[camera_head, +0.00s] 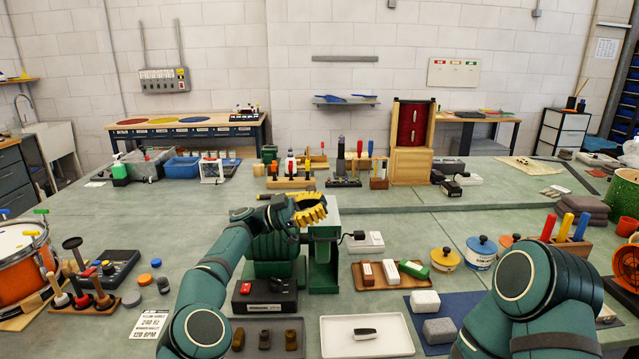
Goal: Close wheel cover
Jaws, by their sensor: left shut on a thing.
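A green machine (322,262) stands on the bench near the middle, with a pale upright panel at its upper right. My left gripper (312,208), with yellow ribbed fingers, is at the top of this machine. It is shut on a part there that appears to be the wheel cover. The fingers and hand hide most of the cover, so I cannot tell how far open it stands. My left arm reaches up from the bottom and blocks part of the machine's left side. My right arm shows at the bottom right, but its gripper is out of view.
A black box (264,298) stands in front of the machine. A white tray (398,345) with a dark-and-white object lies near the front edge. A wooden tray (376,282) with blocks sits to the right. A tool rack (290,183) stands behind. Bare bench shows at the left (150,215).

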